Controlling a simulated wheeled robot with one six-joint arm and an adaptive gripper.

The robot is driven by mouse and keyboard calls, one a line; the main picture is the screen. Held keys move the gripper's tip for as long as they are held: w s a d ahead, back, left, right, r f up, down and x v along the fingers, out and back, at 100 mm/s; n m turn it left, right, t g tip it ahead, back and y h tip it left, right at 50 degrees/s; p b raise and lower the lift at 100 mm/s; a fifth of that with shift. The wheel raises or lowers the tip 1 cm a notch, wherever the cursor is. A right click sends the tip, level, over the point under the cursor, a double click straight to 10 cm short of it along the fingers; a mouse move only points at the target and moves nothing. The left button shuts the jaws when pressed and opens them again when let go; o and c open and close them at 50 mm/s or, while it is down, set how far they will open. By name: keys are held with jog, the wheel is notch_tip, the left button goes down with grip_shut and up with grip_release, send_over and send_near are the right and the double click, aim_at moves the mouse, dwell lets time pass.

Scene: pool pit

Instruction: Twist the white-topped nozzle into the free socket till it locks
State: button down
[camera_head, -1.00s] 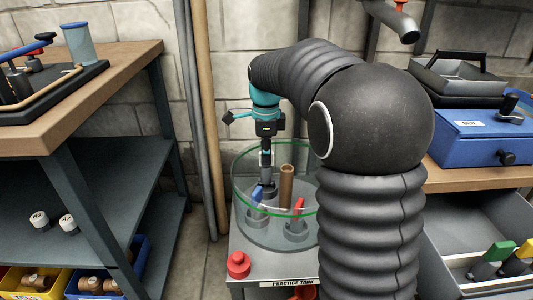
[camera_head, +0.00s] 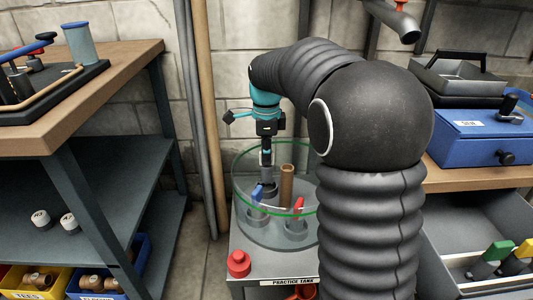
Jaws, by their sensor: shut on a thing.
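My gripper (camera_head: 266,157) points straight down into the clear, green-rimmed practice tank (camera_head: 233,187). It is shut on the white-topped nozzle (camera_head: 268,185), of which only a little pale top and the dark lower body show between and below the fingers. The nozzle stands upright near the back of the tank, behind the blue-handled nozzle (camera_head: 257,193). A red-handled nozzle (camera_head: 299,208) stands in a grey socket at the front right. The free socket is hidden around the held nozzle's foot, so I cannot tell how deep the nozzle sits.
A brown upright tube (camera_head: 286,183) stands close to the right of my gripper. The tank's glass wall surrounds the work. A red knob (camera_head: 238,264) sits on the stand's front left. A blue case (camera_head: 478,137) and a wooden bench (camera_head: 100,72) flank the tank.

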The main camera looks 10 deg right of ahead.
jog(key=shift+f+b, duration=0.8)
jog(key=shift+f, duration=1.2)
dwell(1.2)
jog(key=n+p, duration=0.2)
jog(key=n, duration=0.4)
jog(key=shift+r, duration=0.1)
jog(key=n+p, duration=0.1)
jog(key=n, duration=0.5)
jog(key=shift+n+p, duration=0.3)
jog(key=c, duration=1.1)
grip_release()
